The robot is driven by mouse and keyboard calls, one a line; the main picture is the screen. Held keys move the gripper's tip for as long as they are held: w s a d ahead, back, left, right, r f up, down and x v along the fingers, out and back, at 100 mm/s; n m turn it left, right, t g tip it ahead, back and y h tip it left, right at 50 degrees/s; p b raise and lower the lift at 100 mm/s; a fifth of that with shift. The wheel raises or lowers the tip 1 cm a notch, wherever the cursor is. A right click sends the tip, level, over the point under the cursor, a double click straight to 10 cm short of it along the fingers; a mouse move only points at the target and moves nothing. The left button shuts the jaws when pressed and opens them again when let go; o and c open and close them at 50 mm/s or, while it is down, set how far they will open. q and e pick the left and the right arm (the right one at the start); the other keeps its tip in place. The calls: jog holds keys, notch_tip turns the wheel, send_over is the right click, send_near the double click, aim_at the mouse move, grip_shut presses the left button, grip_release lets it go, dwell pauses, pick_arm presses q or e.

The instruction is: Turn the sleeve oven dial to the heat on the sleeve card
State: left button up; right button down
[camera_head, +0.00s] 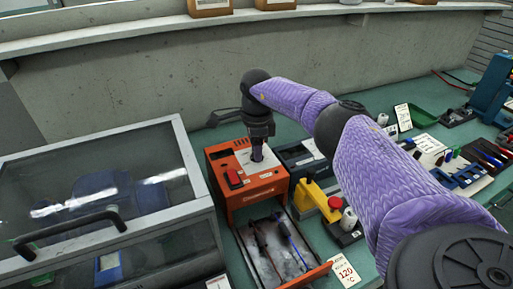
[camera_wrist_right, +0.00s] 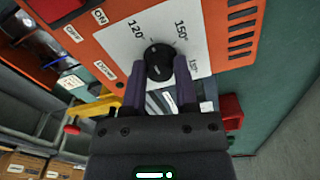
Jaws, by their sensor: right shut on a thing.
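The orange sleeve oven (camera_head: 256,192) stands on the bench in the head view, with a white dial plate on top. My right gripper (camera_head: 257,155) points down onto that plate. In the right wrist view, its dark fingers (camera_wrist_right: 160,72) are shut on the black round dial (camera_wrist_right: 158,58), one on each side. The plate (camera_wrist_right: 118,42) reads 120° and 150°, with another, partly readable mark to the right. I cannot tell surely where the dial points. The sleeve card (camera_head: 343,272) in front of the oven reads 120 °C in red. My left gripper is not in view.
The oven's open drawer (camera_head: 318,271) holds tools. A yellow device (camera_head: 317,198) and a grey box (camera_head: 300,158) stand right of the oven. A glass-lidded cabinet (camera_head: 190,165) is at left. A concrete wall (camera_head: 150,75) rises behind.

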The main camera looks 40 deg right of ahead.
jog(key=shift+c, duration=1.9)
grip_release()
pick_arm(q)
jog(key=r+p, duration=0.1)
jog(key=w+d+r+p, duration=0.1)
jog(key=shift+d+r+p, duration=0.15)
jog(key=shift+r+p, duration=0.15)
pick_arm(e)
notch_tip(320, 180, up, 10)
